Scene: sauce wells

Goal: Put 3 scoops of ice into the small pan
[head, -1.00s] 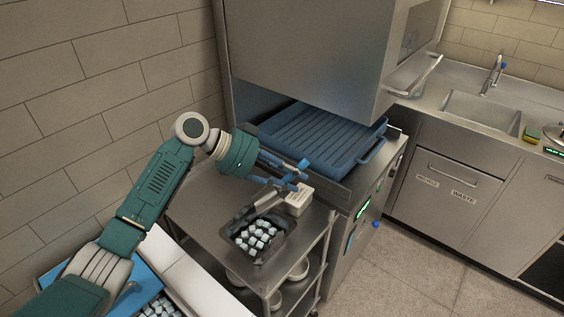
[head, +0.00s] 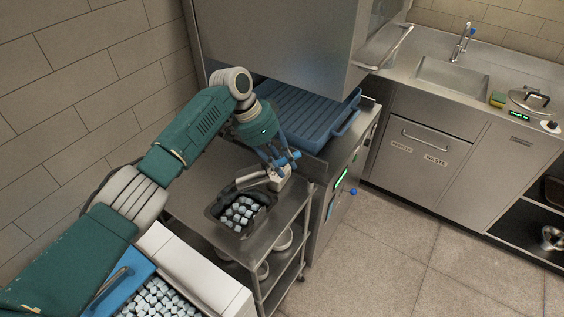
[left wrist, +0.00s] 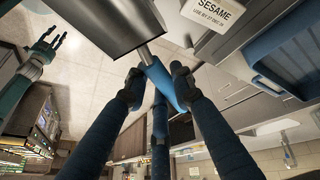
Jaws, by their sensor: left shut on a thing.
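The small pan (head: 215,213) is dark and rectangular, stands on a steel cart and holds several pale ice cubes (head: 241,209). My left gripper (head: 285,160) is shut on the blue handle of a metal scoop (head: 252,178). The scoop is at the pan's far edge; whether it touches the pan I cannot tell. In the left wrist view the fingers close around the blue handle (left wrist: 162,86), and the scoop's bowl (left wrist: 100,22) shows its dark outside. My right gripper (left wrist: 48,42) is small in that view, with its fingers spread and empty.
An open ice bin (head: 155,297) with a blue lid (head: 118,287) is at the lower left. A white container labelled SESAME (left wrist: 215,14) stands close beside the pan. A dishwasher with a blue rack (head: 300,112) is behind the cart.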

